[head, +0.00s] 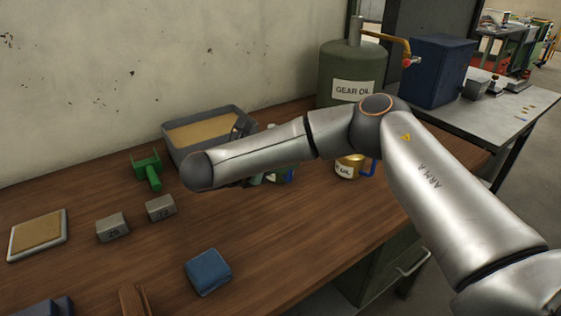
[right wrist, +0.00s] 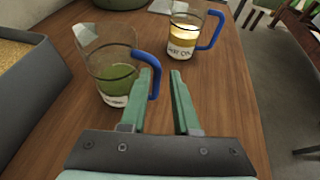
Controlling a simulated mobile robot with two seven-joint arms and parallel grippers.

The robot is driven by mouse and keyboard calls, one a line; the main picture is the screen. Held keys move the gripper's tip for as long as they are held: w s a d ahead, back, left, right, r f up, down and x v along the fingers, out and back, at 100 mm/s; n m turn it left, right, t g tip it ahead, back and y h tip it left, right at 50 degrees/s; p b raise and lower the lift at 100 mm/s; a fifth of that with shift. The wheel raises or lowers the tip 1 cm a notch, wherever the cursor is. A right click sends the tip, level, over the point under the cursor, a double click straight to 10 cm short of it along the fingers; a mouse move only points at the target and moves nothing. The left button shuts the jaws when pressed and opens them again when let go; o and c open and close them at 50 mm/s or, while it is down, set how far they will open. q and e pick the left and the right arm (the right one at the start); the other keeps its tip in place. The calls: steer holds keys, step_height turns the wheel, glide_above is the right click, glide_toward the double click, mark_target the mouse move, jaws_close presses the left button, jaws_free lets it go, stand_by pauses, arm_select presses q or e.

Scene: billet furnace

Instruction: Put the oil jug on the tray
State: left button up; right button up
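A clear jug (head: 350,166) with golden liquid, a blue handle and a label ending in "OIL" stands on the bench, partly behind my right arm. It also shows upright at the top of the right wrist view (right wrist: 184,38). A second jug (right wrist: 112,72) with green liquid and a blue handle is nearer. In the head view my arm mostly hides it. My right gripper (right wrist: 164,78) has its green fingers apart, close to the second jug's handle; contact is unclear. A shallow pale-rimmed tray (head: 38,234) with a tan surface lies at the left. My left gripper is out of view.
A grey bin (head: 170,151) with tan contents stands by the wall. A green tool (head: 149,171), two numbered grey blocks (head: 112,228) and a blue block (head: 208,271) lie on the bench. A green gear oil drum (head: 351,68) stands behind.

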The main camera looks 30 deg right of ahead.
steer(key=x, duration=0.2)
steer(key=shift+w+d+f, duration=0.1)
steer(key=shift+d+f, duration=0.1)
steer(key=shift+d, duration=0.1)
steer(key=d+f+b, duration=0.1)
steer(key=w+d+f+b, duration=0.1)
steer(key=shift+d+f, duration=0.3)
steer(key=shift+d, duration=0.1)
steer(key=shift+w+d+f+b, duration=0.1)
steer(key=shift+w+d+b, duration=0.05)
steer(key=shift+d+b, duration=0.25)
steer(key=shift+d, duration=0.25)
steer(key=shift+w+d, duration=0.1)
jaws_close()
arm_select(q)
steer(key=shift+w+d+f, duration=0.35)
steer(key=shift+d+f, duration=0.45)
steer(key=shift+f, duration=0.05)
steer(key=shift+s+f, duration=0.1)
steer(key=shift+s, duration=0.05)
